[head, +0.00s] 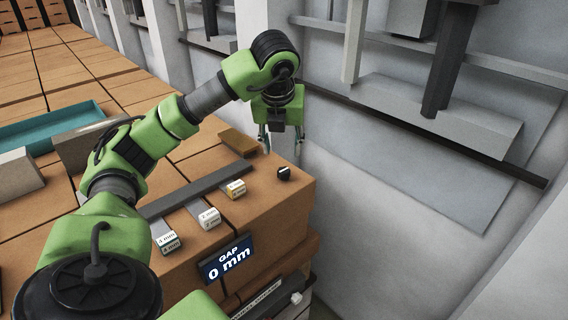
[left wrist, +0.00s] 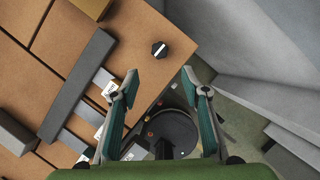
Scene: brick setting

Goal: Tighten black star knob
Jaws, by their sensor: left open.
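The black star knob (head: 284,173) sits on the brick-coloured top near its right edge, behind the GAP sign. It also shows in the left wrist view (left wrist: 159,49), with a light mark on its top. My left gripper (head: 266,146) is open and empty, above and behind the knob in the head view. My right gripper is not in view.
A blue sign (head: 227,264) reads "GAP 0 mm". A dark grey bar (head: 195,189) lies across the top with labelled blocks (head: 208,217) before it. A brown block (head: 238,142) is beside the gripper. A teal tray (head: 50,128) lies left; a grey wall stands right.

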